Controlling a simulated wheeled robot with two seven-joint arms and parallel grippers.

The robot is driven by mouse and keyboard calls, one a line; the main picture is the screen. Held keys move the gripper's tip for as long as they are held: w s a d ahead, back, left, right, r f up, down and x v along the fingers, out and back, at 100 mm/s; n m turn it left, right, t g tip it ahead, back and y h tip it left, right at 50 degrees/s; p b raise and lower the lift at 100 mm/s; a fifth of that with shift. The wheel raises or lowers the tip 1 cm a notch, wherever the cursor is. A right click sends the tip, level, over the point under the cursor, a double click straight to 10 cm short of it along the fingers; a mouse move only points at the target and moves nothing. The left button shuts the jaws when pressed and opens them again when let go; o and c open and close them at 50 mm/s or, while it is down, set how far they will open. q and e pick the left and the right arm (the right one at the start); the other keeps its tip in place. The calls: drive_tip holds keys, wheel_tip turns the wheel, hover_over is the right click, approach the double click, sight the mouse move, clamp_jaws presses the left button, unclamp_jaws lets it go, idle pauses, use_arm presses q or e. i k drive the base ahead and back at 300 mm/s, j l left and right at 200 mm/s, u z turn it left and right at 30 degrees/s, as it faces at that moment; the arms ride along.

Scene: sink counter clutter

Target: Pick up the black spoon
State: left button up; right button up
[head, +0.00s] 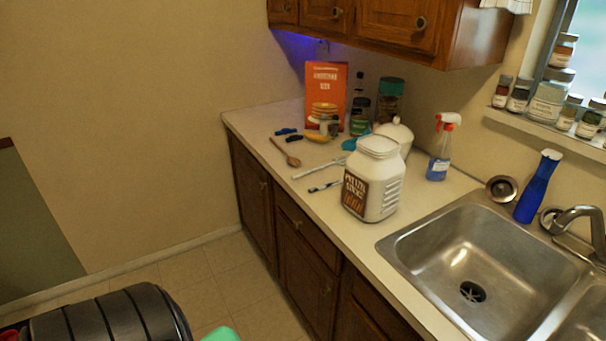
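I cannot pick out a black spoon for certain. Two small dark items lie near the back left of the counter, one (286,131) just behind the other (289,138); they are too small to tell what they are. A wooden spoon (292,160) with a brown bowl lies in front of them. A small black-and-white utensil (324,186) lies left of a large white jar (374,180), near the counter's front edge. Neither of my grippers shows in the head view.
A long pale utensil (318,168) lies beside the jar. An orange box (326,92), dark bottles and a spray bottle (440,150) stand behind. A steel sink (420,247) is at the right. Wooden cupboards (370,25) hang above.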

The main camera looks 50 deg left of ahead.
sight(313, 189)
drive_tip(key=u, duration=1.15)
drive_tip(key=z, duration=1.45)
drive_tip(key=j+z, duration=0.1)
drive_tip(key=j, duration=0.35)
drive_tip(key=k+j+z, duration=0.1)
drive_tip(key=j, duration=0.35)
drive_tip(key=k+j, duration=0.1)
drive_tip(key=j, duration=0.35)
drive_tip(key=j+z, duration=0.15)
drive_tip(key=j, duration=0.3)
drive_tip(key=k, duration=0.05)
